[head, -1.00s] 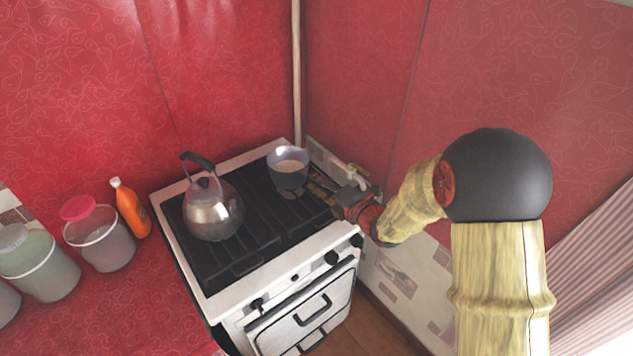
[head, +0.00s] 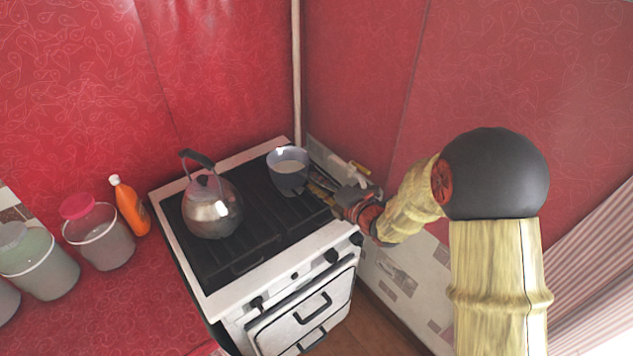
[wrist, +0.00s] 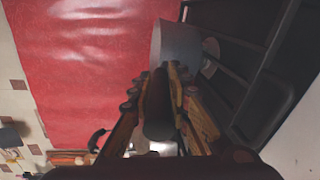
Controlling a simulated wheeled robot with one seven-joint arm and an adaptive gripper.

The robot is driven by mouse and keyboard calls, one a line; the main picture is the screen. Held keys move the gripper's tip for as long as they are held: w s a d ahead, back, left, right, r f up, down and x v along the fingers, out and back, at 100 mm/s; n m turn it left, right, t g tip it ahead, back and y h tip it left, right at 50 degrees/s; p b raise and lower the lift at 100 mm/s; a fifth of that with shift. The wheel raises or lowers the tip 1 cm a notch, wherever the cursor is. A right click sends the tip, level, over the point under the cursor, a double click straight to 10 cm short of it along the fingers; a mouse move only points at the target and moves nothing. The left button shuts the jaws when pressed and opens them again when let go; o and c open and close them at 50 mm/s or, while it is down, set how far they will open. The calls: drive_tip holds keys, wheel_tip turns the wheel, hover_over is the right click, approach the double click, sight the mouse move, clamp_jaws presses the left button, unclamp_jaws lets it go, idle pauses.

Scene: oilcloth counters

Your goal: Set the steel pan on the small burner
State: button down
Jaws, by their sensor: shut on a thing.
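The steel pan (head: 288,178) is a small, deep grey pot at the back right of the stove (head: 255,240). It sits on or just above the black grate; I cannot tell whether it touches. In the wrist view the pan (wrist: 177,48) shows beyond the fingers, with its dark handle (wrist: 158,112) running back between them. My gripper (head: 325,190) reaches in from the right and is shut on the handle; it also shows in the wrist view (wrist: 160,85). The pan looks about level. The burner beneath it is hidden by the pan.
A steel kettle (head: 212,208) with a black handle stands on the left of the stove. An orange bottle (head: 129,205) and several tubs, one with a pink lid (head: 98,232), stand on the red counter at left. Red walls rise close behind the stove.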

drive_tip(key=c, duration=1.7)
unclamp_jaws()
drive_tip(key=shift+r, duration=0.15)
drive_tip(key=shift+o, duration=0.6)
drive_tip(key=shift+s+f, duration=0.1)
drive_tip(key=shift+f, duration=0.2)
drive_tip(key=v, duration=1.2)
